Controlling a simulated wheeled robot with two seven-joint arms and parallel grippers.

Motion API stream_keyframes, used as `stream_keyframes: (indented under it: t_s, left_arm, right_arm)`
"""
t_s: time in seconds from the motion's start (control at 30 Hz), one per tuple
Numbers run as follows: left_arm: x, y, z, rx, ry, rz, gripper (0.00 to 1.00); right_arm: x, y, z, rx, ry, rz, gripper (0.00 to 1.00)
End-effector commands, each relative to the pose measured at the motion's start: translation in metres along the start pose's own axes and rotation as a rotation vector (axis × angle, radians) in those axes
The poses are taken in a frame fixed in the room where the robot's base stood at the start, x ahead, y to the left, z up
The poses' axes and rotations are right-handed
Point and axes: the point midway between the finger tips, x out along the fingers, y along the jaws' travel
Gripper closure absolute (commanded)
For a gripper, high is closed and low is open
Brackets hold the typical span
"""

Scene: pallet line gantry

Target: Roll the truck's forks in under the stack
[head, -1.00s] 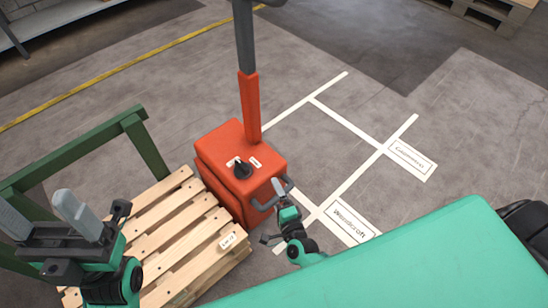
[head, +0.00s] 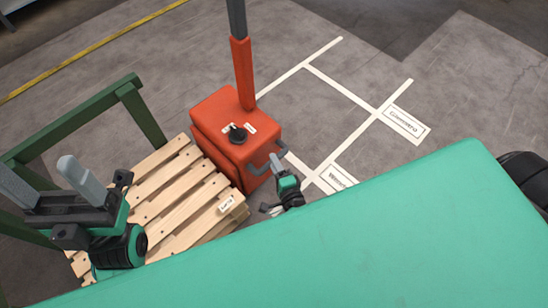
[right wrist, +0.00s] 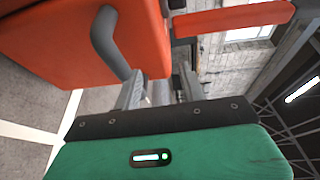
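The orange-red pallet truck (head: 225,140) stands in the middle of the head view, its mast rising behind a dark knob. Its grey loop handle (head: 256,170) sticks out from the near face and also shows in the right wrist view (right wrist: 108,42). My right gripper (head: 276,163) is at this handle; its fingers are partly closed and appear shut on the bar, though the contact is partly hidden. The wooden pallet (head: 180,195) lies left of the truck, close against it. The forks are hidden. My left gripper (head: 48,180) is open and empty above the pallet's left side.
A green frame (head: 70,118) stands behind the pallet. White floor lines (head: 340,85) mark bays right of the truck, with a label plate (head: 404,124). A yellow line (head: 95,50) crosses the back floor. The floor behind and right is clear.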

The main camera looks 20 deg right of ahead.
Motion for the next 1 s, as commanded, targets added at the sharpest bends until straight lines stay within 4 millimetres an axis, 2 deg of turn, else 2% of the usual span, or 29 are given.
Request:
stream_keyframes:
  t_s: [0.3,1.0]
  left_arm:
    - [-0.001,0.000,0.000,0.000,0.002,0.000,0.31]
    - [-0.002,0.000,0.000,0.001,0.003,-0.001,0.31]
  right_arm:
    - [-0.025,0.013,-0.001,-0.004,-0.001,0.013,0.57]
    - [-0.072,0.027,-0.001,-0.004,-0.001,0.016,0.57]
